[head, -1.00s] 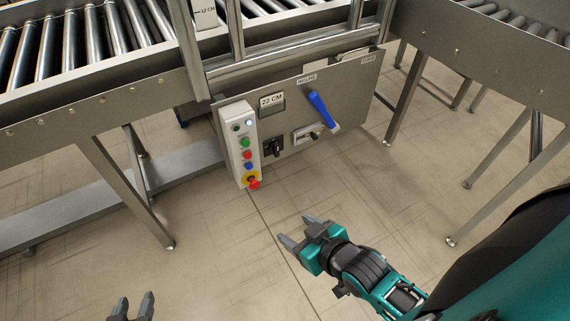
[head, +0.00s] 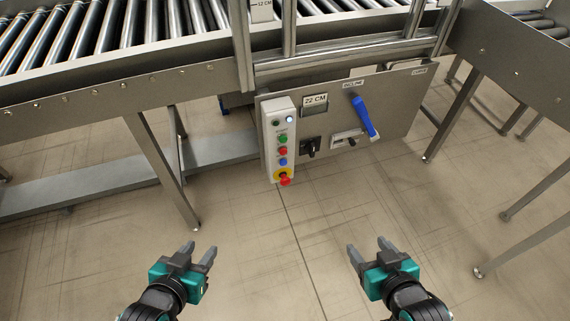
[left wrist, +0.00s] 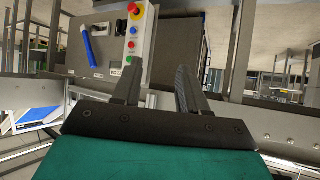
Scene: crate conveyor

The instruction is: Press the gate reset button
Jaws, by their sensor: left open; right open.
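A pale control box (head: 279,140) is mounted on the left end of a grey panel under the conveyor. It has small lamps at the top, then a green button (head: 282,139), a red button (head: 283,150), a blue button (head: 283,161) and a red emergency stop (head: 285,181) on yellow. Their labels are too small to read. The box appears upside down in the left wrist view (left wrist: 141,40), beyond the fingers. My left gripper (head: 200,250) is open and empty, below and left of the box. My right gripper (head: 368,248) is open and empty, below and right of it.
A roller conveyor (head: 130,30) runs above. Metal legs (head: 165,170) stand on both sides. The floor before the box is clear.

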